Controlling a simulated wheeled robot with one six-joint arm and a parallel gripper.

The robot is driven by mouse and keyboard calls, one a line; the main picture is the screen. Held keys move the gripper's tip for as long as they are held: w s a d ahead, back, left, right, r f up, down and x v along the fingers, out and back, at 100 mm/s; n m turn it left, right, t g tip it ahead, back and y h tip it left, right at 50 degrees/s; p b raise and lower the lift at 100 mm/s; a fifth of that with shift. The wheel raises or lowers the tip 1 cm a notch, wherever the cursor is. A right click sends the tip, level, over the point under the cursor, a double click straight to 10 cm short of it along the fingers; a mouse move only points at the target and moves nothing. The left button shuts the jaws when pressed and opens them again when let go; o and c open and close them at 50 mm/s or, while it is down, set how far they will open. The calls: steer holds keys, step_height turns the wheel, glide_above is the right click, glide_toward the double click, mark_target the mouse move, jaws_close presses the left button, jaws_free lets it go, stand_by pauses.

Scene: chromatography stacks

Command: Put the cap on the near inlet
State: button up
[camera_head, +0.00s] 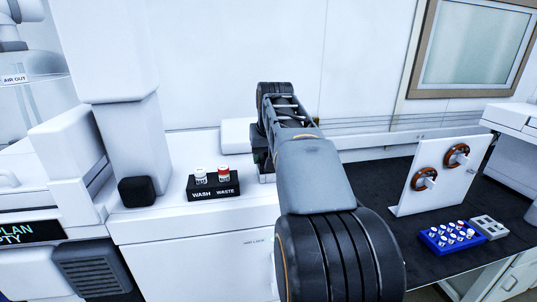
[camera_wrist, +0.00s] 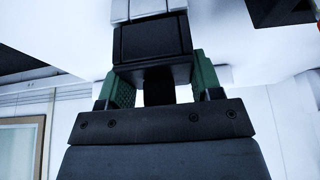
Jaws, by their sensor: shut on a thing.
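My gripper (camera_wrist: 160,80) is shut in the wrist view, its green-padded fingers on either side of a dark block (camera_wrist: 152,42). I take this block to be the cap, but its shape is only partly seen. Pale grey blocks (camera_wrist: 148,8) lie right beyond it at the top edge; whether they touch it I cannot tell. In the head view my arm reaches to the back of the bench and hides most of the gripper, beside a low white box (camera_head: 238,134). I cannot make out the near inlet for certain in either view.
A black holder (camera_head: 213,191) marked WASH and WASTE carries two small bottles left of my arm. On the right, a white panel (camera_head: 426,198) with two brown rings stands on the dark mat (camera_head: 400,250), near a blue vial rack (camera_head: 452,240) and a grey rack (camera_head: 489,228).

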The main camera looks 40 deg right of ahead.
steer(key=o, duration=1.3)
steer(key=shift+c, duration=0.2)
steer(key=shift+r, duration=0.1)
steer(key=shift+r+p, duration=3.65)
steer(key=shift+r, duration=0.2)
steer(key=shift+r+p, duration=0.35)
steer(key=shift+r, duration=0.7)
jaws_close()
